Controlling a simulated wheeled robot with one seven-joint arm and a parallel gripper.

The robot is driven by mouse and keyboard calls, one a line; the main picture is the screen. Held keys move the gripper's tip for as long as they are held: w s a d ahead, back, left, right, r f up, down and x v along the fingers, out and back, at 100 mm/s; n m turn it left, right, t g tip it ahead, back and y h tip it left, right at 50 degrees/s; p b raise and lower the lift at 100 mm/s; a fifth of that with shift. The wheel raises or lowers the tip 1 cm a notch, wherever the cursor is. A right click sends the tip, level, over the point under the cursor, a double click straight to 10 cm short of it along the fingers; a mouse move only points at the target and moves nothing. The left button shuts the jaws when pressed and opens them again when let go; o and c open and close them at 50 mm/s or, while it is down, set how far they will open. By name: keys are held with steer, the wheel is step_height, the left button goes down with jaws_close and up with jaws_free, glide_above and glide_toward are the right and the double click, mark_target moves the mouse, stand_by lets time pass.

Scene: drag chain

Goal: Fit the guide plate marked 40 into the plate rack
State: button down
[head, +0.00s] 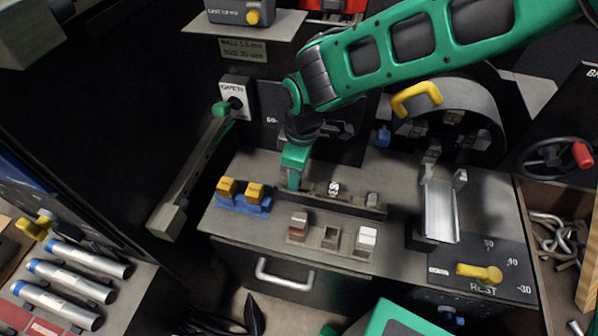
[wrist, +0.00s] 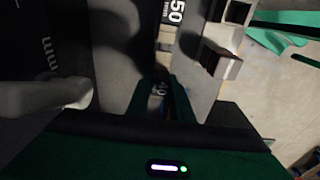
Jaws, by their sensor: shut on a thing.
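The plate rack (head: 345,208) is a long dark bar on the grey bench, with a few small plates standing in it. One plate with a pale number (head: 333,188) stands near its middle; a plate marked 50 (wrist: 175,12) shows at the top of the wrist view. My gripper (head: 293,182) points down at the left end of the rack. It is shut on the guide plate marked 40 (wrist: 158,90), which shows between the fingers in the wrist view. The plate's lower end is hidden, so I cannot tell whether it is seated in the rack or just above it.
Yellow blocks in a blue holder (head: 243,204) stand close left of my gripper. Several small blocks (head: 366,238) sit in front of the rack. A metal channel (head: 440,210) and yellow dial handle (head: 480,272) are to the right. A green-ended lever (head: 195,165) slopes at the left.

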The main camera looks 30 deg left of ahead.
steer(key=shift+f, duration=0.9)
steer(key=c, duration=1.5)
jaws_free()
steer(key=r, duration=0.7)
steer(key=d+r, duration=0.1)
steer(key=r, duration=0.2)
steer(key=shift+w+r, duration=0.2)
steer(key=shift+r, duration=0.15)
